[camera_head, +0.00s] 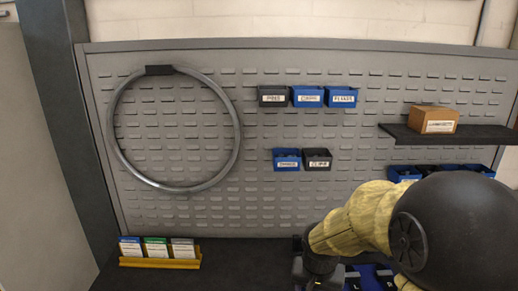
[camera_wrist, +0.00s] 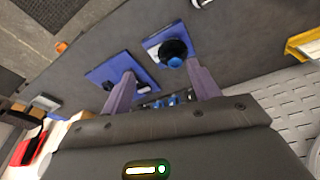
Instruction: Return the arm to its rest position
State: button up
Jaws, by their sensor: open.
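My arm enters the head view from the lower right, with a black rounded joint and a beige sleeved link, and reaches down over the dark bench. My gripper (camera_wrist: 160,72) shows in the wrist view with its two fingers spread apart and nothing between them. Beyond the fingers, two blue mats or trays (camera_wrist: 108,70) (camera_wrist: 152,43) lie on the dark bench top (camera_wrist: 230,35). A dark round part with a blue centre (camera_wrist: 173,52) sits on the right one. In the head view the arm partly hides the blue items on the bench (camera_head: 370,278).
A grey pegboard (camera_head: 260,210) behind carries a grey hoop (camera_head: 118,140), several small bins (camera_head: 308,97) and a shelf (camera_head: 470,133) with a cardboard box (camera_head: 432,120). Blue bins (camera_head: 405,173) sit under the shelf. A yellow card holder (camera_head: 160,263) stands on the bench at left.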

jog(key=s+d+n, duration=0.1)
jog(key=s+n, duration=0.2)
jog(key=s, duration=0.5)
jog(key=shift+s+d+f+y, duration=0.2)
jog(key=shift+s+f+y, duration=0.15)
jog(key=shift+f+y, duration=0.1)
dwell(1.2)
